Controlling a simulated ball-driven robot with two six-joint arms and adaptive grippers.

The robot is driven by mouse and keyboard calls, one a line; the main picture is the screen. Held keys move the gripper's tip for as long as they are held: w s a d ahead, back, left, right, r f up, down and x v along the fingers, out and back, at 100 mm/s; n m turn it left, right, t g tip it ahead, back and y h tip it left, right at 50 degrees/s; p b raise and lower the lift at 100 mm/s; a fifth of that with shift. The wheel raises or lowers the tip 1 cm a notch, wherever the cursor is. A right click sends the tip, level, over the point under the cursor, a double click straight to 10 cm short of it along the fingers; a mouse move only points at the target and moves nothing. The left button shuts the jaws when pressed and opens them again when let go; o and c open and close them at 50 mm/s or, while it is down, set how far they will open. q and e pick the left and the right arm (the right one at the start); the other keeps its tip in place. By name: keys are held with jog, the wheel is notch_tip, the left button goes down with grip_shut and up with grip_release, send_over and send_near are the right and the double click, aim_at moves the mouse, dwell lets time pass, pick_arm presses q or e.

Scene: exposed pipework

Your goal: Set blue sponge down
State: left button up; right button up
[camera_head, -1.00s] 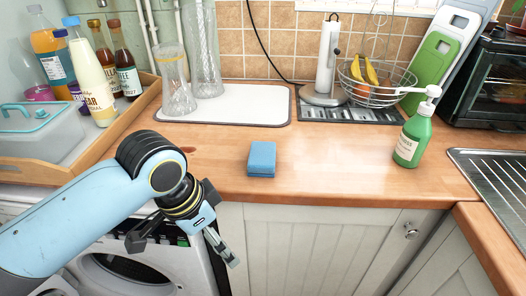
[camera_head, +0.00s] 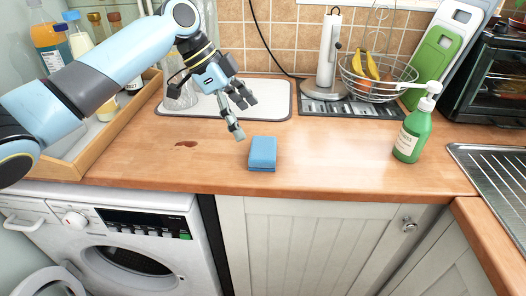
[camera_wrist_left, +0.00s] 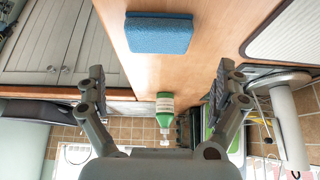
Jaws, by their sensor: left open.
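The blue sponge (camera_head: 262,153) lies on the wooden countertop (camera_head: 330,160) near its front edge. My left gripper (camera_head: 244,117) is open and empty above the counter, behind and a little left of the sponge, apart from it. In the left wrist view the sponge (camera_wrist_left: 159,33) shows at the top middle, beyond the two spread fingers (camera_wrist_left: 165,92), with nothing between them. My right gripper is not in view.
A green soap bottle (camera_head: 413,133) stands to the right, beside the sink drainer (camera_head: 495,175). A white drying mat (camera_head: 265,100) with glassware lies behind my gripper. A wooden tray (camera_head: 105,135) with bottles is at left. A brown stain (camera_head: 185,144) marks the counter. The counter right of the sponge is clear.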

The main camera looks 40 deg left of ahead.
aim_at(263, 147)
pick_arm(q)
jog(key=x, duration=0.3)
jog(key=shift+s+d, duration=0.1)
jog(key=x, duration=0.6)
jog(key=shift+f+p, duration=0.2)
jog(key=shift+p, duration=0.2)
jog(key=shift+s, duration=0.1)
jog(key=c, duration=0.6)
